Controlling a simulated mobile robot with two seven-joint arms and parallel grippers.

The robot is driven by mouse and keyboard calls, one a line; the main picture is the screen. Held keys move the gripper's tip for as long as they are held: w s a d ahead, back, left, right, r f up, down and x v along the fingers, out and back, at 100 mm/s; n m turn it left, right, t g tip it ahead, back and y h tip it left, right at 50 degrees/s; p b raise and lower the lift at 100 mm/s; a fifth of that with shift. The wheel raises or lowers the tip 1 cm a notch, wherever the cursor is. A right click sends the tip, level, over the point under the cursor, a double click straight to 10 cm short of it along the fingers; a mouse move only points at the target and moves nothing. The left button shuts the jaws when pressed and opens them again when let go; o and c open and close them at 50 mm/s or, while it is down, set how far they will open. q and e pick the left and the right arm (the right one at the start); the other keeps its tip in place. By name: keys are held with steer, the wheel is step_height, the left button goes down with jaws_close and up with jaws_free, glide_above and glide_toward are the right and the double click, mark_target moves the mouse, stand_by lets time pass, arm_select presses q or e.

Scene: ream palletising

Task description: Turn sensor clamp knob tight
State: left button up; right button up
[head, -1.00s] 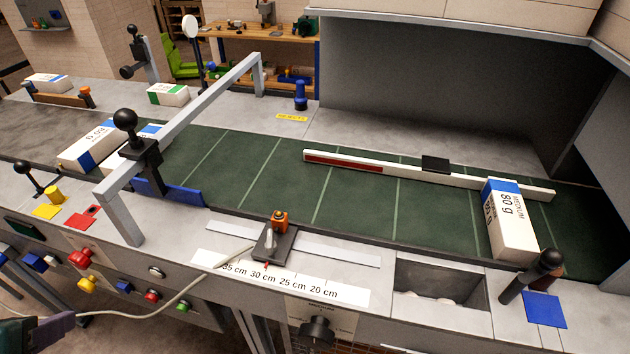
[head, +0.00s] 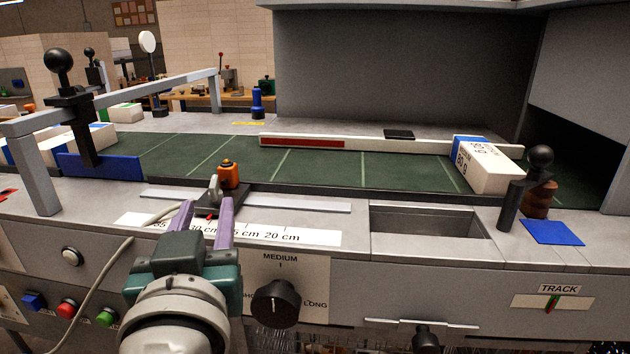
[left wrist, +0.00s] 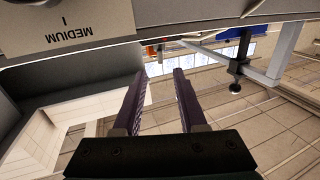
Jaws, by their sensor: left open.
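The orange-topped sensor (head: 229,174) stands on a dark sliding block at the front edge of the green conveyor. A small pale grey clamp knob or lever (head: 214,187) sits on the block's near side. My left gripper (head: 206,207) is open, its purple fingers pointing toward the block over the centimetre scale (head: 285,234). The fingers overlap the block's lower part in the head view; I cannot tell whether they touch it. In the left wrist view the open fingers (left wrist: 160,72) have nothing between them. My right gripper is not in view.
A black selector knob (head: 276,303) is on the front panel, right of my left arm. A grey cable (head: 108,262) runs near the fingers. A grey gantry (head: 150,95) stands left, a white ream (head: 485,168) lies right. A recessed bin (head: 425,222) is right of the scale.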

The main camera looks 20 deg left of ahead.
mark_target(212, 189)
arm_select(q)
steer(key=p+x, duration=0.1)
steer(key=x, duration=0.6)
jaws_close()
stand_by(0.5)
